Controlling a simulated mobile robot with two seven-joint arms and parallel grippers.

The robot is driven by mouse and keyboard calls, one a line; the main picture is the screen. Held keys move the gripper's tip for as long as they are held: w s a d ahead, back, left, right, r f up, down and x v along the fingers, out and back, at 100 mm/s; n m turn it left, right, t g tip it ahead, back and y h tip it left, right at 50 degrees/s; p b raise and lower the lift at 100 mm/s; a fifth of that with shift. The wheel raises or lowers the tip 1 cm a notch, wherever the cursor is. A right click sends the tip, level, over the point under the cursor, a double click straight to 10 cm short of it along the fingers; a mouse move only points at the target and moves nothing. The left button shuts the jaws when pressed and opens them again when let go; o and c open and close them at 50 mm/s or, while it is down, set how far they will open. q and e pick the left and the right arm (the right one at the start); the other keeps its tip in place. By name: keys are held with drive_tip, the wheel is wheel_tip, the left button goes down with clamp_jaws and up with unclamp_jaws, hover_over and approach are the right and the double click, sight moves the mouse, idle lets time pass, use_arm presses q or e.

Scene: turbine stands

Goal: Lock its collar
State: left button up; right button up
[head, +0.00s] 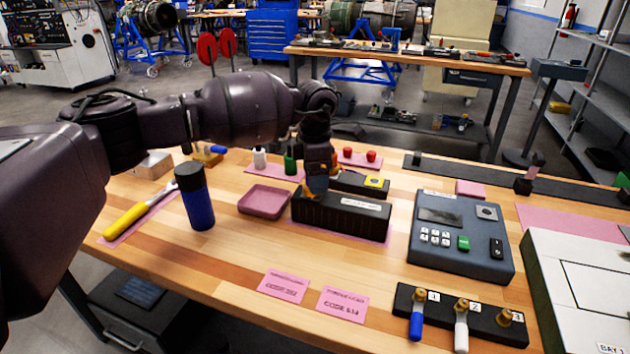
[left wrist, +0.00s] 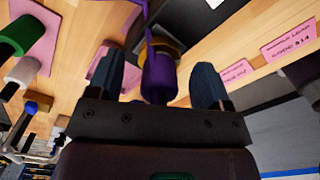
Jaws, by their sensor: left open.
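My left gripper (head: 317,190) reaches down over the far left part of a long black block (head: 345,216) with a white label. In the left wrist view the left gripper (left wrist: 160,68) is open. Its two blue-grey fingers stand on either side of a purple cylinder (left wrist: 160,82), with gaps visible on both sides. A gold collar ring (left wrist: 172,49) shows at the cylinder's far end, and a thin purple strand runs beyond it. In the head view the gripper hides the cylinder. I cannot tell how the ring is turned. My right gripper is not in view.
A grey keypad box (head: 461,262) and a numbered connector strip (head: 484,338) stand to the right. Two pink code cards (head: 343,304) lie in front.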

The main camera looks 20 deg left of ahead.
use_arm(q)
wheel_tip(320, 180, up, 9)
drive_tip(key=shift+f, duration=0.1)
idle(0.6)
